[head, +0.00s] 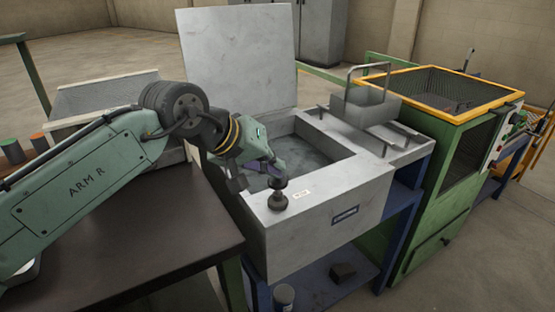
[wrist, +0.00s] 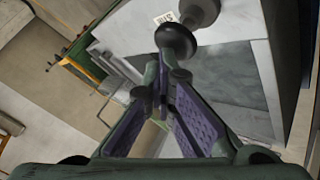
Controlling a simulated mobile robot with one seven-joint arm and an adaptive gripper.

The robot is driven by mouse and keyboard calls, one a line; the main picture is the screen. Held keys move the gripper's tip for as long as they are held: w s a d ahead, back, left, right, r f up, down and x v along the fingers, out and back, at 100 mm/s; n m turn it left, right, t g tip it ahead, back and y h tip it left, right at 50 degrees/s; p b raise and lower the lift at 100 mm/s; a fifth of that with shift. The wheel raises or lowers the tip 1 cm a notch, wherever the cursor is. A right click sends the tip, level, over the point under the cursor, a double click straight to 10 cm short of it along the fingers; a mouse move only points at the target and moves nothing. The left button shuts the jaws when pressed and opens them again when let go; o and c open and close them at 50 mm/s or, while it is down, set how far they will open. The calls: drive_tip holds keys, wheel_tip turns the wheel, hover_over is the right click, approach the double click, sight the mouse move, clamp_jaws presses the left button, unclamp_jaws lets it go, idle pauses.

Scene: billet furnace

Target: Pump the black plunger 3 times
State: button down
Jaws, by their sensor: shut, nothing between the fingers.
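The black plunger (head: 277,201) stands on the front left ledge of a grey tank (head: 340,187), with a round knob on top and a wider base. My gripper (head: 268,173) is shut and empty, its fingertips just above and beside the knob, over the tank's opening side. In the wrist view the black plunger's knob (wrist: 177,43) lies just beyond my gripper's fingertips (wrist: 166,78). I cannot tell whether they touch. A small white label (wrist: 163,18) sits beside the plunger.
The tank's lid (head: 240,55) stands open at the back. A handled metal basket (head: 365,105) rests on the right of the tank. A green machine with a yellow rim (head: 440,122) stands further right. A dark table (head: 130,235) is at the left.

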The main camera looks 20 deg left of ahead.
drive_tip(key=shift+f, duration=0.2)
drive_tip(key=shift+s+f, duration=0.1)
drive_tip(key=shift+f, duration=0.25)
drive_tip(key=shift+f, duration=0.1)
drive_tip(key=shift+d, duration=0.1)
drive_tip(key=shift+r, duration=0.25)
